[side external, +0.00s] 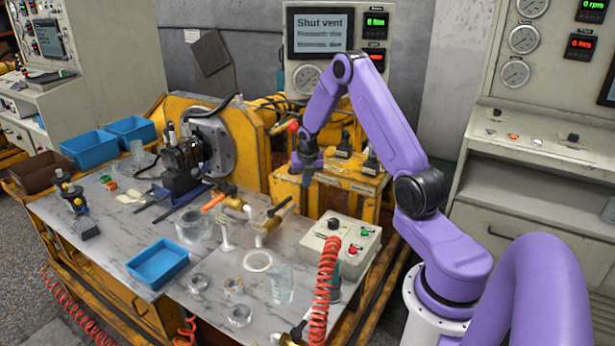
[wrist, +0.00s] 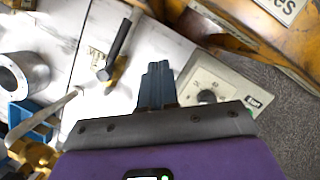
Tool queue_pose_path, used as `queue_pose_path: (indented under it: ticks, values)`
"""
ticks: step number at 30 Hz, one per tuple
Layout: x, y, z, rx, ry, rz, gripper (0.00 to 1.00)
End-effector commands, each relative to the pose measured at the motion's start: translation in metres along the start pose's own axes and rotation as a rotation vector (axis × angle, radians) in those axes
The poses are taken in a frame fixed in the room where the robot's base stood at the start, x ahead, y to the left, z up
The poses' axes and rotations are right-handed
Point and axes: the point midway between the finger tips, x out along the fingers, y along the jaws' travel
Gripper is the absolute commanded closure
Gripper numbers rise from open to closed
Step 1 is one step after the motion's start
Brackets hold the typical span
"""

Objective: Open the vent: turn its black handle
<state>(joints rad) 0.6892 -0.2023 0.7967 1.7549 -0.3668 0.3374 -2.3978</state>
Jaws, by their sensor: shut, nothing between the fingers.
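The vent's black handle (side external: 280,206) sits on a brass valve (side external: 264,226) at the back right of the marble worktop. It points up and to the right in the side view. In the wrist view the black handle (wrist: 118,46) lies up and left of my fingers, with brass showing at its lower end. My gripper (side external: 306,178) hangs above and behind the handle in the side view, near the yellow block. In the wrist view my gripper's fingers (wrist: 158,68) are together, with nothing between them and apart from the handle.
An orange handle (side external: 213,202) on brass fittings stands left of the vent. A control box (side external: 340,246) with a knob and buttons is to the right. A blue tray (side external: 158,264) and several clear and metal rings lie in front. A screen (side external: 320,33) reads "Shut vent".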

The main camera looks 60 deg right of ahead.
Motion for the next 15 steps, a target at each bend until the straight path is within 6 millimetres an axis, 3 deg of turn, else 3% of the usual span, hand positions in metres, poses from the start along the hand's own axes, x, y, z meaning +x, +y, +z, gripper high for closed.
queue_pose_path:
  ticks: [6, 15]
  values:
    - [-0.0144, -0.0035, 0.0013, 0.0, 0.001, 0.0, 1.0]
    - [-0.0156, -0.0037, 0.0013, 0.0, 0.001, 0.0, 1.0]
